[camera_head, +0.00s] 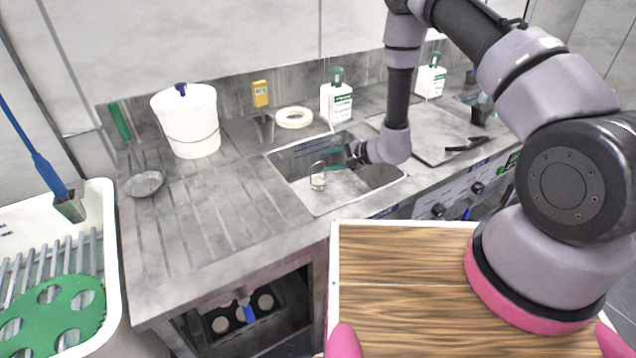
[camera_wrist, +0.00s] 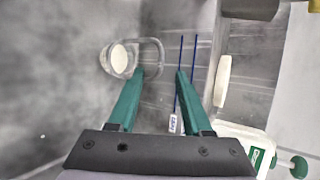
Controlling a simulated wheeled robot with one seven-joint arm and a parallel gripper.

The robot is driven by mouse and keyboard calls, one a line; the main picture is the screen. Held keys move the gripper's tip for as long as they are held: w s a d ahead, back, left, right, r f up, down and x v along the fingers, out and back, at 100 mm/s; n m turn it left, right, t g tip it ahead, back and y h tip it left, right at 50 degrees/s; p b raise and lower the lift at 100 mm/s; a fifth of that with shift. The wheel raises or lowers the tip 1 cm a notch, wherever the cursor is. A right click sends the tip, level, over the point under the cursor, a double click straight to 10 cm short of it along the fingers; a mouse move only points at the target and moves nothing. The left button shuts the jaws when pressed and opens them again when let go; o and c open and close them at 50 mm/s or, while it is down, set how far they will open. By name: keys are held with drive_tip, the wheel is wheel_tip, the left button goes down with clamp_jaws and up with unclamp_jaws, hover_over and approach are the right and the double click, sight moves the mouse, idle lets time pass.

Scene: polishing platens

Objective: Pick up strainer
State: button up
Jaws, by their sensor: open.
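A small clear cup-like piece with a pale round bottom and a loop handle (camera_head: 317,183) stands in the sink; it looks like the strainer, but I cannot be sure. It also shows in the wrist view (camera_wrist: 118,62), with its loop reaching right, past the left fingertip. My gripper (camera_head: 328,160) is over the sink with green fingers open and nothing held. In the wrist view my gripper (camera_wrist: 159,74) has its left fingertip close to the loop; I cannot tell whether they touch. A grey shallow bowl (camera_head: 145,184), possibly mesh, lies on the drainboard at left.
The sink (camera_head: 335,205) has steep walls close around my gripper. A white bucket (camera_head: 188,125), white ring (camera_head: 294,117) and green-capped bottle (camera_head: 337,103) stand behind. The drainboard's front is clear.

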drive_tip(key=shift+w+a+f, duration=0.3)
drive_tip(key=shift+a+f, duration=0.05)
drive_tip(key=shift+a, duration=0.15)
clamp_jaws()
idle(1.1)
